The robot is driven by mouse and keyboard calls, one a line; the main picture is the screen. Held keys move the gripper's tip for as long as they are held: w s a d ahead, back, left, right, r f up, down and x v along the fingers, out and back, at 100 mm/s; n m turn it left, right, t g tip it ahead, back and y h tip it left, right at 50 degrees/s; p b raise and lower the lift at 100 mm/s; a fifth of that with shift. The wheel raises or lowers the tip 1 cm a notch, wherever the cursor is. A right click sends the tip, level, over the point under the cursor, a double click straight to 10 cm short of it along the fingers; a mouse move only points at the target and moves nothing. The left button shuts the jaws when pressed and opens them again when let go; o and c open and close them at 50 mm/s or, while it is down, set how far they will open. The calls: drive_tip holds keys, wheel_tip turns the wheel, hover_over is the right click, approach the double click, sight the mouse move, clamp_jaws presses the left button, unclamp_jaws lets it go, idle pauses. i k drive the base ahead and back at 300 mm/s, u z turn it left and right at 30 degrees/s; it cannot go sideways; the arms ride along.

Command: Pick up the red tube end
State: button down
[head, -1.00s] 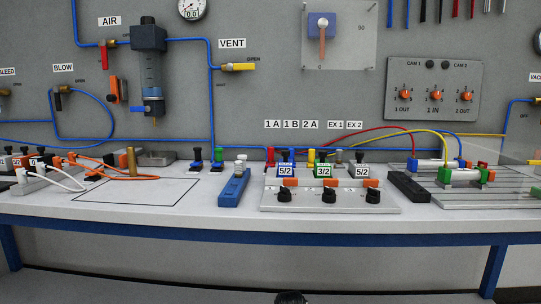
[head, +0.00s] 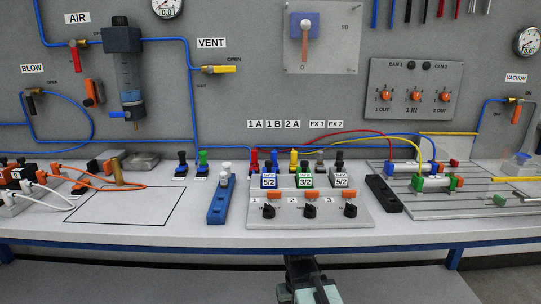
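A thin red tube (head: 345,133) arches behind the valve panel (head: 313,213) toward the cylinders on the right. A red upright fitting (head: 254,158) stands at the back left of the valve panel, under the 1A label. A small red piece (head: 454,163) sits by the rear cylinder (head: 404,168). My gripper (head: 306,268) shows as a dark shape at the bottom middle, in front of the bench edge and apart from everything on the bench. Its fingers cannot be made out.
A blue block (head: 222,200) with a white fitting stands left of the valve panel, a black block (head: 383,193) right of it. Orange and white cables (head: 115,187) lie at the left. The outlined rectangle (head: 125,208) is mostly bare. Red tubes (head: 457,8) hang at the top right.

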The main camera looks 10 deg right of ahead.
sight(255, 154)
drive_tip(key=z, duration=0.5)
drive_tip(key=k, duration=0.95)
drive_tip(key=u, duration=0.2)
